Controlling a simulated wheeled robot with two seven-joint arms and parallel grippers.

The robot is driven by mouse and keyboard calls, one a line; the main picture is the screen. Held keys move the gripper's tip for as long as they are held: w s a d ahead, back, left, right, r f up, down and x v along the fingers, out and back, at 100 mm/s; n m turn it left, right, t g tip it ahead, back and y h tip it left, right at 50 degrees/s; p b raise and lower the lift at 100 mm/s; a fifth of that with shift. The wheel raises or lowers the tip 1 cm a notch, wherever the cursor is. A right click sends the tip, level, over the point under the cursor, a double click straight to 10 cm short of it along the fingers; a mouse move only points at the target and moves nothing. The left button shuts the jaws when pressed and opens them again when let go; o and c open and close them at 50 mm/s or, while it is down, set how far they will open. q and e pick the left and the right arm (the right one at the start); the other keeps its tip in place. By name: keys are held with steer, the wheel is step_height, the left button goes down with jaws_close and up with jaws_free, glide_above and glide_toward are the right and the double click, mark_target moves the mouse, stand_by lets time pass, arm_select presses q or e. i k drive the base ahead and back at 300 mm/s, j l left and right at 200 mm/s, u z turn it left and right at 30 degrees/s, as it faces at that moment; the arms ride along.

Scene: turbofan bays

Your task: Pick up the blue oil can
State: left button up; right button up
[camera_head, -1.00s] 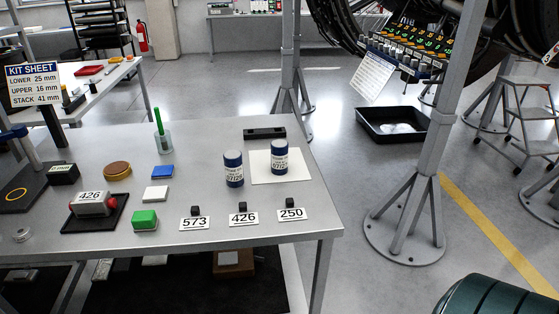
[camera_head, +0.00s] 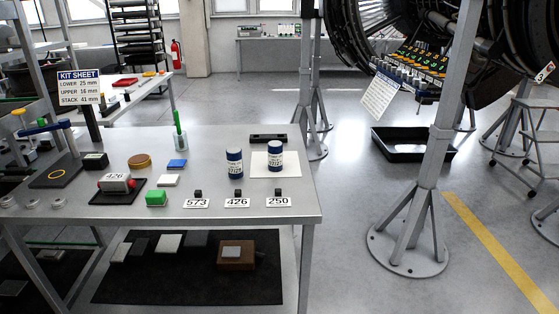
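Two blue cans with white label bands stand upright on the grey workbench (camera_head: 250,208). One blue can (camera_head: 234,163) stands on the bare top. The other blue can (camera_head: 275,156) stands to its right on a white sheet (camera_head: 260,171). The label text is too small to read surely, and I cannot tell which can is the oil can. Neither of my grippers is in view, and nothing touches the cans.
Number plates 573 (camera_head: 196,203), 426 (camera_head: 237,203) and 250 (camera_head: 278,202) lie in front of the cans. A stand post (camera_head: 430,180) and black tray (camera_head: 410,145) are at right.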

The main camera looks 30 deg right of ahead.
mark_target(275, 148)
steer(key=u, duration=1.4)
steer(key=k+l, duration=0.15)
steer(key=l, duration=0.5)
steer(key=k+l, duration=0.15)
steer(key=l, duration=0.45)
steer(key=k+l, duration=0.1)
steer(key=l, duration=0.55)
steer(key=k+l, duration=0.15)
steer(key=l, duration=0.45)
steer(key=k+l, duration=0.15)
steer(key=l, duration=0.5)
steer(key=k+l, duration=0.15)
steer(key=l, duration=0.45)
steer(key=k+l, duration=0.15)
steer(key=l, duration=0.5)
steer(key=k+l, duration=0.15)
steer(key=l, duration=0.45)
